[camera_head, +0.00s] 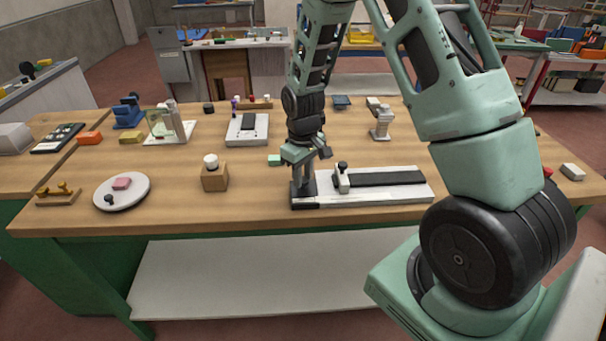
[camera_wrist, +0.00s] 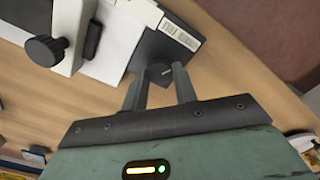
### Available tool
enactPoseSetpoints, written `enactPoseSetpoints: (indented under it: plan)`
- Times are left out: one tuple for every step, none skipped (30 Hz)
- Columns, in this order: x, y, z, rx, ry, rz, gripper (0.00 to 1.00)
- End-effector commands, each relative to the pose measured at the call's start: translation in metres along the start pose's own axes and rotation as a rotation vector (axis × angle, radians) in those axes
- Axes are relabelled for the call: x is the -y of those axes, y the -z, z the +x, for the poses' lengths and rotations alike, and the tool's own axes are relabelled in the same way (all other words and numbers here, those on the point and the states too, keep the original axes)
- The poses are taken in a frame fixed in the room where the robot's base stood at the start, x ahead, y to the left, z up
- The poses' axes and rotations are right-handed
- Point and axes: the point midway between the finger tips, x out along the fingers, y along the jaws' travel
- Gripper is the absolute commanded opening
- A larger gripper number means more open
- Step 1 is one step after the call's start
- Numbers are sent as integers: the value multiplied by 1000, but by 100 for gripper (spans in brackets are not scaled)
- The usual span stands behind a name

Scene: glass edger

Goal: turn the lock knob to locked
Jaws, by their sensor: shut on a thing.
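The lock knob (camera_wrist: 160,72) is a small round black knob on the dark end plate (camera_wrist: 158,50) of a white slide fixture, beside a pale printed label (camera_wrist: 181,34) too blurred to read surely. My gripper (camera_wrist: 159,82) is shut on the knob, with one finger at each side of it. In the head view my gripper (camera_head: 303,184) points down at the left end of the white fixture (camera_head: 385,196), and its fingers hide the knob. The knob's exact angle is hard to read.
A white slider block with a black knob (camera_head: 342,166) stands just right of my gripper, next to a black strip (camera_head: 386,178). A wooden block with a white knob (camera_head: 211,163) and a round white plate (camera_head: 135,193) stand to the left.

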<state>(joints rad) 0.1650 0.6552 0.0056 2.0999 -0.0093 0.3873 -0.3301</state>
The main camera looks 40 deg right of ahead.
Motion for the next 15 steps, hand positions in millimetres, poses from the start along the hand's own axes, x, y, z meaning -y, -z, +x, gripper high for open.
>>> enactPoseSetpoints:
  plan:
    - [0,1,-1,-4,-1,3,5]
    - [0,1,-1,-4,-1,4,5]
    - [0,1,-1,-4,-1,4,5]
    - [0,1,-1,-4,-1,4,5]
    - [0,1,-1,-4,-1,4,5]
    - [0,1,-1,-4,-1,4,5]
    - [0,1,-1,-4,-1,4,5]
    - [0,1,-1,-4,-1,4,5]
    - [0,1,-1,-4,-1,4,5]
    - [0,1,-1,-4,-1,4,34]
    - [0,1,-1,-4,-1,3,42]
    - [0,1,-1,-4,-1,3,50]
    - [0,1,-1,-4,-1,3,50]
    - [0,1,-1,-3,-1,3,50]
    - [0,1,-1,-3,-1,3,50]
